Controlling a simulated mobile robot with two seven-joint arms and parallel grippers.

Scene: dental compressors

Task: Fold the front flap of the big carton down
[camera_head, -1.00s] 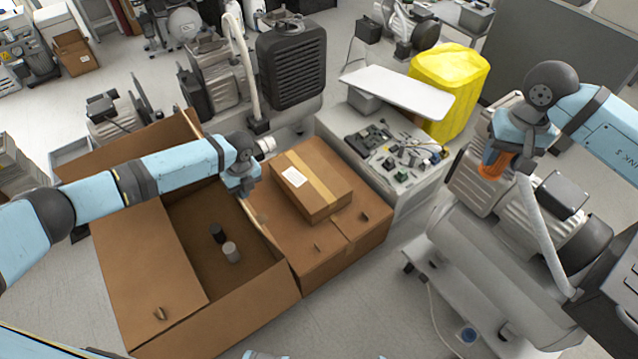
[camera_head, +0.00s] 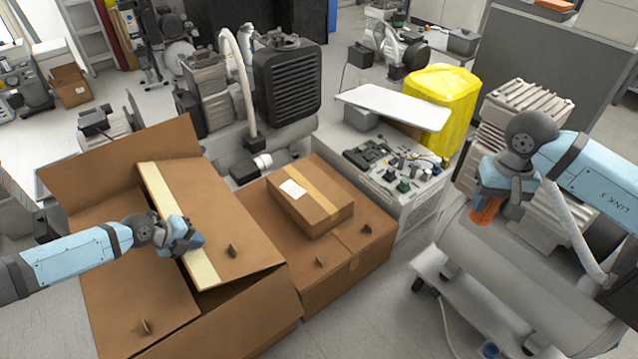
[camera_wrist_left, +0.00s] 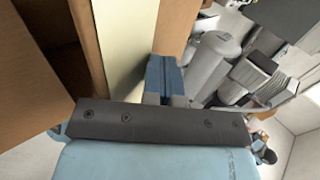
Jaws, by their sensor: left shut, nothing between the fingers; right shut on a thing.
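The big carton (camera_head: 262,318) stands at the left, a brown panel sloping along its near side. Its right-hand flap (camera_head: 220,205), with a pale strip along one edge, leans inward over the opening. The left-hand flap (camera_head: 135,295) lies folded in, and the back flap (camera_head: 115,165) stands up. The carton's inside is mostly hidden. My left gripper (camera_head: 188,241) is shut and empty at the flap's pale-strip edge. In the left wrist view its fingers (camera_wrist_left: 165,75) are beside the strip (camera_wrist_left: 125,45); contact is unclear. My right gripper (camera_head: 490,195) is shut on an orange thing (camera_head: 486,212).
A second closed carton (camera_head: 345,250) with a small taped box (camera_head: 310,200) on top adjoins on the right. A compressor tank (camera_head: 500,260) stands below my right gripper.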

